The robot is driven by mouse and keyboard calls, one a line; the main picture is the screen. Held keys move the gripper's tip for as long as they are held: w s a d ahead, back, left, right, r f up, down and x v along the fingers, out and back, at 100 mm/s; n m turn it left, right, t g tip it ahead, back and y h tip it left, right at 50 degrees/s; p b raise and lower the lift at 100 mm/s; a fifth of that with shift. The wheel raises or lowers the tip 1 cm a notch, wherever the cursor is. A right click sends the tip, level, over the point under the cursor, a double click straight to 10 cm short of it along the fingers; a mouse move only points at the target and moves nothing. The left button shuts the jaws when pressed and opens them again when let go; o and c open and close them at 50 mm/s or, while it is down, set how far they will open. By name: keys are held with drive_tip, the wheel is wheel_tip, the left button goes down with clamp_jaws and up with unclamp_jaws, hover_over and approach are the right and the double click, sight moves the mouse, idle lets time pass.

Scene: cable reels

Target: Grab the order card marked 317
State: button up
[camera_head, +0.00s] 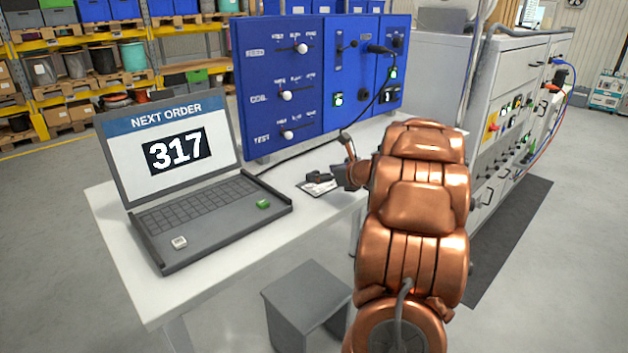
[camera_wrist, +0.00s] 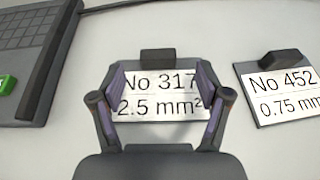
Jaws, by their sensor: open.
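The order card marked No 317, 2.5 mm² (camera_wrist: 160,106) lies on the table, with a dark block at its top edge. In the wrist view my gripper (camera_wrist: 160,80) is open, with one finger on each side of this card's text. I cannot tell whether the fingers touch it. A second card marked No 452, 0.75 mm² (camera_wrist: 285,98) lies to the right, with its own dark block. In the head view a white card (camera_head: 318,188) shows by my gripper (camera_head: 330,178); its print is too small to read and my arm hides part of this area.
A laptop (camera_head: 205,170) showing NEXT ORDER 317 stands on the white table (camera_head: 232,250) left of the cards. A blue panel with switches (camera_head: 310,80) stands behind, with a black cable on the table. A grey box (camera_head: 305,300) stands on the floor in front.

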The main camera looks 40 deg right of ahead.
sight(312, 172)
drive_tip(key=shift+p+x, duration=1)
drive_tip(key=shift+x, duration=1.95)
drive_tip(key=shift+a+r, duration=0.1)
drive_tip(key=shift+r, duration=0.05)
drive_tip(key=shift+c, duration=0.2)
drive_tip(key=c, duration=1.2)
drive_tip(key=shift+w, duration=0.1)
drive_tip(key=shift+c, duration=0.2)
